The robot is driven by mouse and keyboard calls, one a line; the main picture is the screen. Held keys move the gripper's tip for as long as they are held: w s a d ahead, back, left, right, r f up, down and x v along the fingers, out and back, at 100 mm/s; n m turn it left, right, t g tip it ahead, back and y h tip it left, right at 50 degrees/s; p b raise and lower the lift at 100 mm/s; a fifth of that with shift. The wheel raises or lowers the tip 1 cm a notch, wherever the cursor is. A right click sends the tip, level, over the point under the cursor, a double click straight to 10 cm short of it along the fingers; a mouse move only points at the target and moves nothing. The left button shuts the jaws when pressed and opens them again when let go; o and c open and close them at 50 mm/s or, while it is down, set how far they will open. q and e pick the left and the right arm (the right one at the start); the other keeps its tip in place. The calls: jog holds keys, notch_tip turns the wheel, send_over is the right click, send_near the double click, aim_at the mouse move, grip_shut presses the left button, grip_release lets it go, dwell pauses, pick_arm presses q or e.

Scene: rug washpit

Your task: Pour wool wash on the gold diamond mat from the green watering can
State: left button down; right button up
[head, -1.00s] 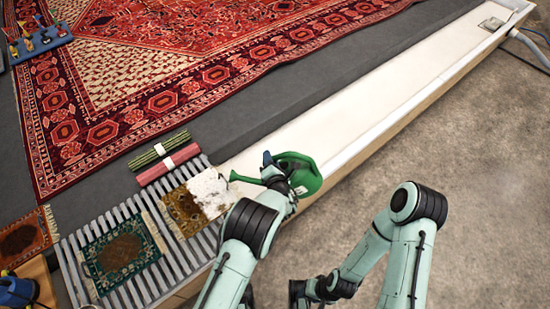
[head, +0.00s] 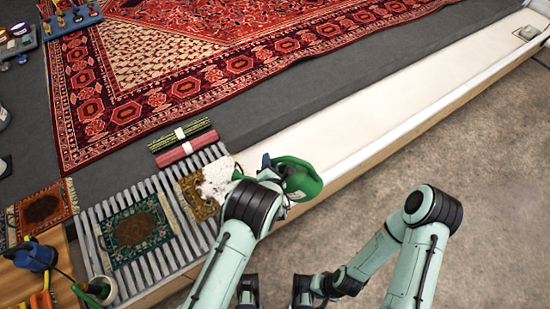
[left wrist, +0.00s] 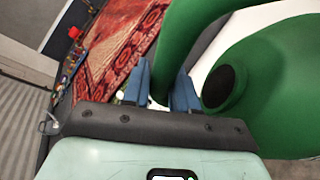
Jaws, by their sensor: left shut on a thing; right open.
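My left gripper (head: 266,165) is shut on the handle of the green watering can (head: 302,178). In the left wrist view its blue fingers (left wrist: 162,90) close around the green handle, next to the can's round body (left wrist: 265,85). The can is held right of the gold diamond mat (head: 196,201), its spout toward the mat. A white patch (head: 216,182) covers the mat's upper right part, and brown-gold pile shows at the left. My right gripper (head: 303,290) is low at the picture's bottom edge, open, partly cut off and away from the can.
A green mat (head: 135,230) lies on the slatted grate (head: 180,240) beside the gold one. Rolled rugs (head: 186,143) lie behind it. A long white trough (head: 380,115) runs right. A bench with tools (head: 35,258) stands at lower left.

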pick_arm(q)
jog(key=s+a+p, duration=0.4)
jog(key=s+a, duration=0.5)
jog(key=a, duration=0.5)
pick_arm(e)
jog(key=shift+s+r+g, duration=0.15)
jog(key=shift+s+r, duration=0.2)
jog(key=shift+r, duration=0.5)
jog(key=shift+s+r+g, duration=0.15)
jog(key=shift+s+r, duration=0.2)
jog(key=shift+r, duration=0.5)
pick_arm(q)
jog(key=shift+s+r, duration=0.1)
jog(key=shift+s, duration=0.05)
jog(key=shift+d, duration=0.1)
notch_tip(320, 180, up, 2)
jog(key=m+t+y, duration=0.1)
jog(key=m, duration=0.2)
jog(key=m+t+y+b, duration=0.1)
jog(key=m, duration=0.2)
jog(key=shift+m+t, duration=0.4)
pick_arm(e)
jog(key=shift+s+f, duration=0.1)
jog(key=shift+f, duration=0.5)
